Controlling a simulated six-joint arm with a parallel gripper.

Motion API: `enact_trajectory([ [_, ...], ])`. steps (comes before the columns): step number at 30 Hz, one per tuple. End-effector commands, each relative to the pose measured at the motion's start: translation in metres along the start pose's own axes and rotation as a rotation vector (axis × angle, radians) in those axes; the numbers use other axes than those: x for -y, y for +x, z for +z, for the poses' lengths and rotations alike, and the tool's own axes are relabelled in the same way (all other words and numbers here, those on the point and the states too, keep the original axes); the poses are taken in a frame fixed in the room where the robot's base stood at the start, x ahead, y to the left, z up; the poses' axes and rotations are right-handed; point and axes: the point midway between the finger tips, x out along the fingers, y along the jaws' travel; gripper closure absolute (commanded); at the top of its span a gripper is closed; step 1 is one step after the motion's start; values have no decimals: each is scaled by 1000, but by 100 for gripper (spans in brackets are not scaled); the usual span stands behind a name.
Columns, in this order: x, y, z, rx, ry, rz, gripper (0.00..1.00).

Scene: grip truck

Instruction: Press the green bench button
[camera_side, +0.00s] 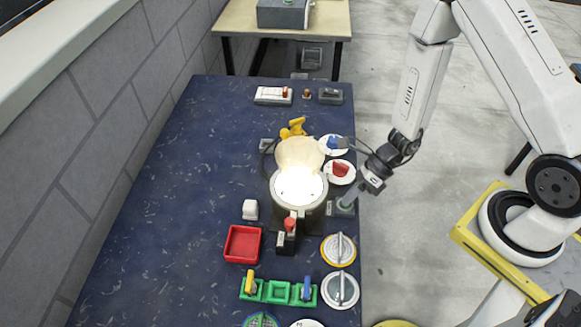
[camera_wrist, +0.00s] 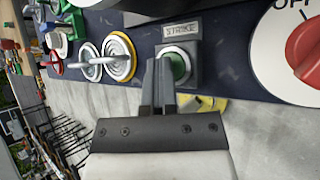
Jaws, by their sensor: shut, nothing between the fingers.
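The green bench button (camera_wrist: 179,64) is a round green cap in a pale ring on a grey housing, under a label reading STRIKE. In the side view the button (camera_side: 344,204) sits at the right edge of the blue bench, partly hidden by my gripper. My gripper (camera_wrist: 163,62) is shut and empty, its fingertips over the left part of the button in the wrist view. In the side view my gripper (camera_side: 350,198) points down at the button from the right. I cannot tell whether the fingertips touch the cap.
A large round device with a glowing top (camera_side: 300,188) stands left of the button. Yellow-rimmed (camera_side: 338,250) and silver (camera_side: 340,290) dials lie nearer the front. A red knob on a white dial (camera_side: 341,172) is just behind. Open floor lies right of the bench (camera_side: 150,220).

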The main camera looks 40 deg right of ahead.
Motion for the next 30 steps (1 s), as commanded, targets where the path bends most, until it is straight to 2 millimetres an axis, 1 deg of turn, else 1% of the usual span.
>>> enact_trajectory([
  [30,-6,-8,5,-2,0,0,100],
])
